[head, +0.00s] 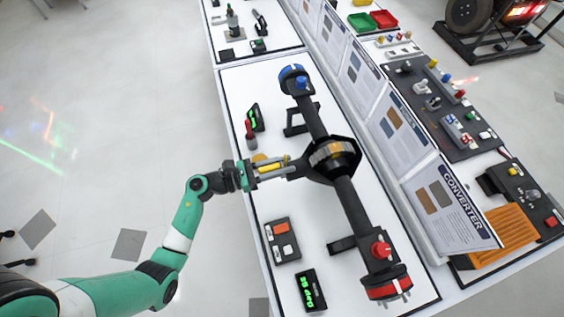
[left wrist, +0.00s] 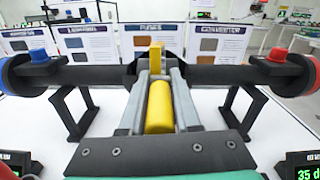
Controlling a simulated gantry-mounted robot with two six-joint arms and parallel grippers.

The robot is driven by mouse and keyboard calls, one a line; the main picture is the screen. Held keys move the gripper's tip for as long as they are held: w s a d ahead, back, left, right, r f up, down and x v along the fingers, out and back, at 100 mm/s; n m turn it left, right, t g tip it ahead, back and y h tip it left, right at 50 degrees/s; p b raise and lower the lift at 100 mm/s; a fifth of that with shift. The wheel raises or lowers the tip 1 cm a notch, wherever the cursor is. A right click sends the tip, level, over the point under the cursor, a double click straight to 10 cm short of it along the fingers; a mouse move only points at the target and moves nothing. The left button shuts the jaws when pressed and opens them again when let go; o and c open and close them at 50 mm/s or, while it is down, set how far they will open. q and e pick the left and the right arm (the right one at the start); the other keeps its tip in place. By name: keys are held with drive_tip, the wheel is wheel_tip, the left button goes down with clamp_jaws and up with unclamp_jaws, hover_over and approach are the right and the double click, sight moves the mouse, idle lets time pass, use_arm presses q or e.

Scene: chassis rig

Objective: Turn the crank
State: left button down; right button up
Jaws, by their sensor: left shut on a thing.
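A black axle (head: 318,118) with a round central housing (head: 345,150) lies along the white table, with a blue end (head: 294,80) and a red end (head: 386,284). My left gripper (head: 274,168) reaches in from the left at the housing. It is shut on the yellow crank handle (left wrist: 159,108), which lies between its grey fingers in the left wrist view. A yellow upright piece (left wrist: 156,56) stands just beyond, in front of the housing. The crank's arm is mostly hidden. My right gripper is not in view.
A green-lit display (head: 310,291) stands near the red end; it also shows in the left wrist view (left wrist: 303,167), reading 35. A grey box with an orange patch (head: 281,240) and a small red-topped item (head: 249,133) are nearby. Information panels (head: 440,205) line the table's right side.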

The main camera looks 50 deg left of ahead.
use_arm(q)
drive_tip(key=s+d+f+m+b, duration=0.2)
drive_tip(key=d+f+m+b, duration=0.1)
drive_tip(key=m+b, duration=0.6)
drive_tip(key=shift+s+d+f+m, duration=0.15)
drive_tip(key=shift+d+f+m, duration=0.1)
drive_tip(key=shift+d+m, duration=0.4)
drive_tip(key=shift+b, duration=0.3)
drive_tip(key=c, duration=0.8)
unclamp_jaws()
drive_tip(key=shift+o, duration=0.6)
drive_tip(key=shift+d, duration=0.1)
drive_tip(key=shift+r, duration=0.15)
